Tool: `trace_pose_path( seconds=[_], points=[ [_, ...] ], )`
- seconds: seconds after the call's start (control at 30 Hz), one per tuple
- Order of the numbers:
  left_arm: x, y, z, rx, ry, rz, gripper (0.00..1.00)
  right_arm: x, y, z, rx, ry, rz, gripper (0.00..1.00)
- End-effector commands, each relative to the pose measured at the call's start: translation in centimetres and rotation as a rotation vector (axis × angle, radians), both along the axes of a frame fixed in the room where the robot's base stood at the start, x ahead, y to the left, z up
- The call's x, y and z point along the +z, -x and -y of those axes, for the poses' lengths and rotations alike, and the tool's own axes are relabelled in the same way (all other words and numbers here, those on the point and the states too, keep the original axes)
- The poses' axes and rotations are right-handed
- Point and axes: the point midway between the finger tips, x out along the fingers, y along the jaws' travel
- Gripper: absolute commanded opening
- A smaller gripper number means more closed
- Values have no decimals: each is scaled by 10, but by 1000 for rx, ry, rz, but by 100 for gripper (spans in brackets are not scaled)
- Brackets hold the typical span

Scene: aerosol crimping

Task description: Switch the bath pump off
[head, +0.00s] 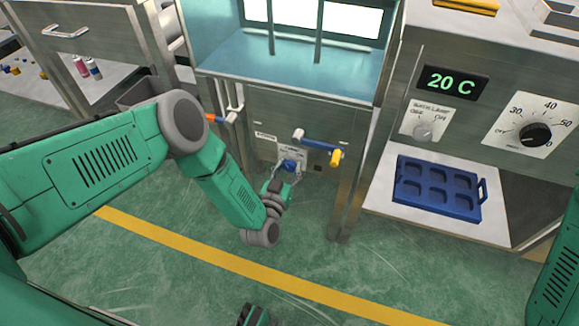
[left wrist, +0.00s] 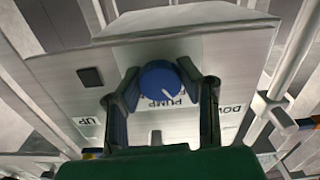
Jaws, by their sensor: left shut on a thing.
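The blue round pump knob (head: 289,165) sits on a pale label plate (head: 292,152) on the front of the steel bath cabinet, low down. My left gripper (head: 284,176) reaches it from below and in front. In the left wrist view the knob (left wrist: 160,82) is between my two fingers, which are closed on its sides. The plate (left wrist: 215,55) appears upside down there, with PUMP near the knob and UP and DOWN at the sides. A white mark on the knob's face points to the lower right in that view.
A blue bar with a yellow end (head: 320,147) projects from the cabinet just right of the knob. An orange-and-blue handle (head: 220,118) is to the left. A blue tray (head: 436,188) lies on the right shelf, under the 20 C display (head: 452,83). The floor in front is open.

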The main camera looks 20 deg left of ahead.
Motion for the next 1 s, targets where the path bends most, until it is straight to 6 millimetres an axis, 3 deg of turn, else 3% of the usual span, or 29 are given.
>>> trace_pose_path(
  seconds=[0.17, 0.2, 0.27, 0.67, 0.77, 1.0],
  points=[
    [-4, 4, 1, -4, 2, -11, 2, 0, 0, 0, 0, 0, 0, 40],
    [-4, 4, 1, -4, 2, -11, 34, 0, 0, 0, 0, 0, 0, 40],
    [-4, 4, 1, -3, 1, -11, 53, 0, 0, 0, 0, 0, 0, 40],
    [-1, 6, 0, -1, 0, -4, 53, 1, 2, 0, 0, 0, 2, 40],
    [-2, 19, 0, -3, -1, -6, 53, 1, 1, 0, 0, 0, 3, 40],
    [-3, 70, -1, -4, 0, -10, 53, 1, 1, 0, 0, 0, 3, 40]
  ],
)
